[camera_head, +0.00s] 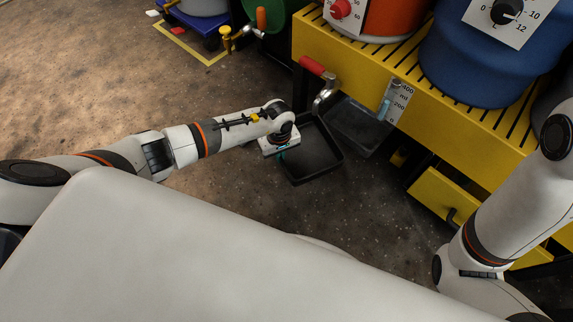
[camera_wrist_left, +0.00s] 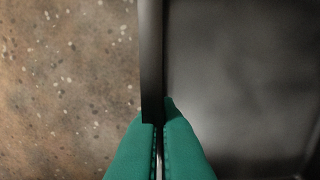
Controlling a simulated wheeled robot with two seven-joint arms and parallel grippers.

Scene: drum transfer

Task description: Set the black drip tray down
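The black drip tray (camera_head: 318,163) is a shallow square pan in the middle of the head view, in front of the yellow rack. My left gripper (camera_head: 281,152) is at its left wall. In the left wrist view the two green fingers (camera_wrist_left: 160,140) are closed on the tray's thin wall, one finger on each side. The tray's dark inside (camera_wrist_left: 245,80) fills the right of that view, and speckled floor shows on the left. I cannot tell whether the tray touches the floor. My right gripper is out of view; only my right arm shows at the right edge.
The yellow rack (camera_head: 440,105) bears a blue drum (camera_head: 465,60) and an orange drum (camera_head: 395,18). A red-handled tap (camera_head: 325,85) juts out above the tray. Open floor (camera_head: 100,95) lies to the left.

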